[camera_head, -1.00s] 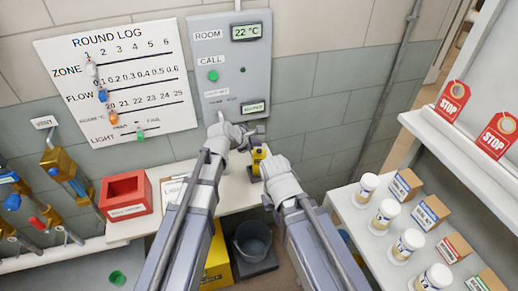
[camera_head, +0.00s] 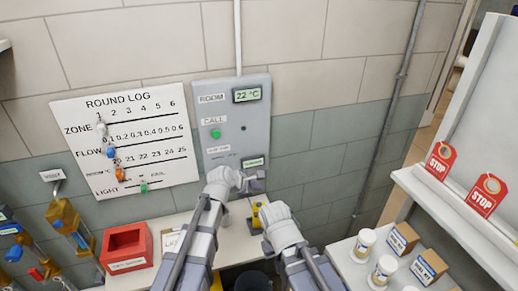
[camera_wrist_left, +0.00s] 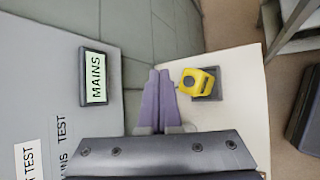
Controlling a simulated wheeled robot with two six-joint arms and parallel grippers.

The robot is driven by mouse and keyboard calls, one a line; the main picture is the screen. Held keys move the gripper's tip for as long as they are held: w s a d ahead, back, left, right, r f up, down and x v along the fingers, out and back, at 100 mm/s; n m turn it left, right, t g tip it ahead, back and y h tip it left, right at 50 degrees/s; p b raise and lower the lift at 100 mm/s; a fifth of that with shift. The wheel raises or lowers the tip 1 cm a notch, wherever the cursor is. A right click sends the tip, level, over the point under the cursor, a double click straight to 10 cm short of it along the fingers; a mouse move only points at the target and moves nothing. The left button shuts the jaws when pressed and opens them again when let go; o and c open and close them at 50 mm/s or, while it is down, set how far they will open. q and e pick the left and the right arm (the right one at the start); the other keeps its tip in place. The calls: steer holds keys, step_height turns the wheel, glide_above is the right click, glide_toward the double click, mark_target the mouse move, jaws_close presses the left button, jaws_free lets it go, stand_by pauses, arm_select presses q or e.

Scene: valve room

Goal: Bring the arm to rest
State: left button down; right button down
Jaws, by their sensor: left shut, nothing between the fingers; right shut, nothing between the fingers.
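My left gripper (camera_head: 256,183) is shut and empty, in front of the lower part of the grey wall panel (camera_head: 235,135). In the left wrist view its two fingers (camera_wrist_left: 160,78) lie together with nothing between them, between the MAINS display (camera_wrist_left: 96,78) and a yellow device (camera_wrist_left: 200,82). I cannot tell whether it touches the panel. My right gripper (camera_head: 268,216) is lower and to the right, shut, close beside the same yellow device (camera_head: 256,214) in the head view. Its fingertips are mostly hidden by its own wrist.
A white shelf (camera_head: 240,245) runs below the panel, with a red box (camera_head: 126,248) at left. The round log board (camera_head: 128,140) hangs left of the panel. At right stand white jars (camera_head: 363,245), boxes (camera_head: 403,238) and red STOP tags (camera_head: 440,160).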

arm_select(q)
steer(key=s+a+f+m+g+y, duration=0.3)
steer(key=s+a+m, duration=0.5)
steer(key=s+m, duration=0.2)
steer(key=s+a+f+m+g+y, duration=0.2)
steer(key=s+a+f+m+g, duration=0.2)
steer(key=s+a+m, duration=0.5)
steer(key=s+d+m+y, duration=0.1)
steer(key=s+d+m, duration=0.3)
steer(key=s+d, duration=0.3)
steer(key=d, duration=0.5)
steer(key=shift+r+m+g+y, duration=0.25)
steer(key=shift+m+g+y, duration=0.05)
